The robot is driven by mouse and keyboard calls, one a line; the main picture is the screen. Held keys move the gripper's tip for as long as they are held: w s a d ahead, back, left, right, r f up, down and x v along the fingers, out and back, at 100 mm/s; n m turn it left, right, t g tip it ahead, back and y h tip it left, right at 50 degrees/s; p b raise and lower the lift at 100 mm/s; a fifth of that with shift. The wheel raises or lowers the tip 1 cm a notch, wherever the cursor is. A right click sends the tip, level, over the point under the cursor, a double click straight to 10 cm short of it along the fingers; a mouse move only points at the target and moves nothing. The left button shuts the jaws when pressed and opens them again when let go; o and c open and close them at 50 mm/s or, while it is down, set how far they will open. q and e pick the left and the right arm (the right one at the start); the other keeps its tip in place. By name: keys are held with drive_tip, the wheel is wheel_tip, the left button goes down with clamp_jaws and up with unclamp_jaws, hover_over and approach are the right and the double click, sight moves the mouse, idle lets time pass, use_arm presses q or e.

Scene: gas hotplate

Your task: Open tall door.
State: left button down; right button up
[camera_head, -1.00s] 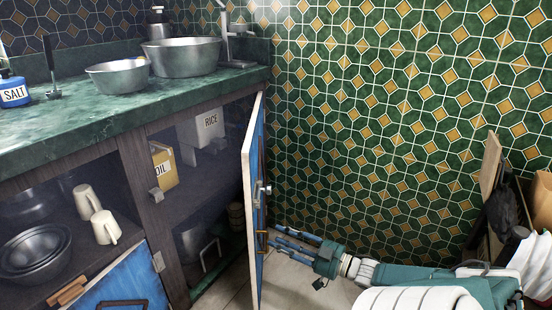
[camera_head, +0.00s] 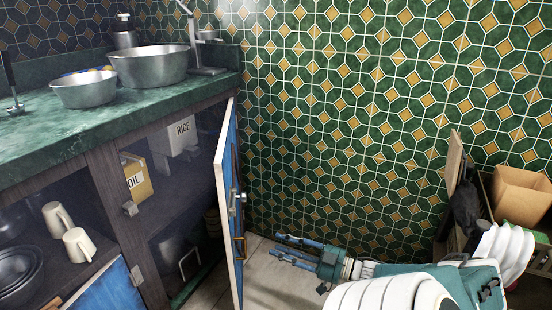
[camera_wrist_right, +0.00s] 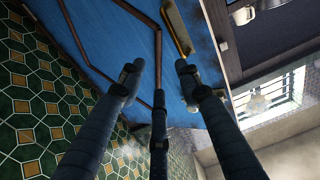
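The tall door (camera_head: 224,190) is a blue cabinet door with a pale edge. It stands swung well open beside the green tiled wall, seen almost edge-on in the head view. In the right wrist view its blue face (camera_wrist_right: 115,45) fills the upper middle, with a brass handle (camera_wrist_right: 176,28). My right gripper (camera_head: 280,248) is low on the right of the door in the head view, fingers spread and empty, apart from the door there. In the right wrist view its fingers (camera_wrist_right: 158,80) point toward the blue face near the handle. My left gripper is not in view.
The open cabinet holds an oil box (camera_head: 137,178), a rice box (camera_head: 178,137) and mugs (camera_head: 78,245). Metal bowls (camera_head: 150,66) stand on the green counter (camera_head: 90,118). A cardboard box (camera_head: 520,195) stands at right. Bare floor (camera_head: 275,285) shows near the door.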

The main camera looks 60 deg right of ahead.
drive_tip(key=shift+s+d, duration=0.25)
drive_tip(key=shift+s, duration=0.25)
drive_tip(key=shift+s+d, duration=0.2)
drive_tip(key=shift+s, duration=0.3)
